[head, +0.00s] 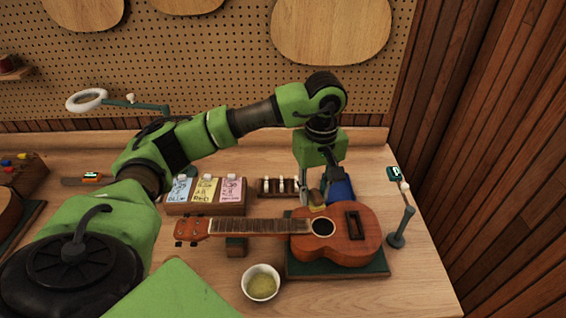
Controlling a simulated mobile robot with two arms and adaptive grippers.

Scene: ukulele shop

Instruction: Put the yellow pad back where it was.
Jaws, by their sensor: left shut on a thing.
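My left gripper (318,192) reaches down from above, just behind the ukulele's body. It is shut on the small yellow pad (317,199), which is partly covered by the fingers. The ukulele (345,240) lies face up with its neck to the left. The pad is at the upper edge of the ukulele body; I cannot tell whether it touches it. A dark blue item (341,191) stands right beside the gripper, partly hidden by it. My right gripper is not in view.
The ukulele lies on a green mat (300,271), its neck over a small support (236,247). A white bowl (261,283) stands in front. Labelled packets (205,190) and a small rack (273,187) are behind. A small stand (397,240) is at right. The front right bench is clear.

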